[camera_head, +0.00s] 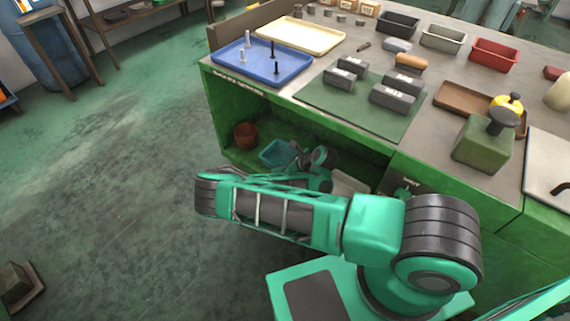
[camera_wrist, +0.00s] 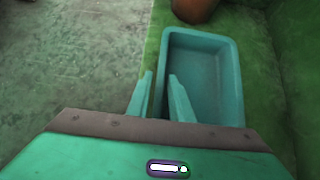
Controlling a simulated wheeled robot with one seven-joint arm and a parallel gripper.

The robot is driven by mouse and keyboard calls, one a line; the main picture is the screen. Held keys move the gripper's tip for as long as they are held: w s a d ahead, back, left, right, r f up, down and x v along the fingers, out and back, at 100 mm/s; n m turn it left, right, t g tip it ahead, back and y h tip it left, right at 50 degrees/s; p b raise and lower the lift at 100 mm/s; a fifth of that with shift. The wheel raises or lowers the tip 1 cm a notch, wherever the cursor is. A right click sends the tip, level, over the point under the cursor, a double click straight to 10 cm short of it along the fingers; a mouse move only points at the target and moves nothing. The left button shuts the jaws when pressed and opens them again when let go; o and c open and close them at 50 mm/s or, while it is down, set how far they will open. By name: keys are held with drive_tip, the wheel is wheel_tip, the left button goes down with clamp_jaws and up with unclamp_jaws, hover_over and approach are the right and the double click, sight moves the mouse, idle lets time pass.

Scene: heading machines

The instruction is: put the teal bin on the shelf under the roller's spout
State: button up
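The teal bin (camera_head: 277,153) sits in the open green bay under the workbench, left of my gripper (camera_head: 305,158) in the head view. It fills the upper right of the wrist view (camera_wrist: 207,70), empty and open upward. My gripper's two teal fingers (camera_wrist: 161,92) are apart there. The bin's left wall runs up between them in the picture, with the right finger overlapping the bin's inside and the left finger outside it. I cannot tell whether either finger touches the wall. I cannot make out a roller's spout in either view.
A brown pot (camera_head: 245,136) stands in the bay left of the bin and shows beyond it in the wrist view (camera_wrist: 195,8). The bench top (camera_head: 345,60) above holds a blue tray (camera_head: 262,62), grey blocks and several small bins. Open floor (camera_head: 120,150) lies at left.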

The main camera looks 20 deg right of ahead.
drive_tip(key=shift+d, duration=0.2)
clamp_jaws()
drive_tip(key=shift+r, duration=0.1)
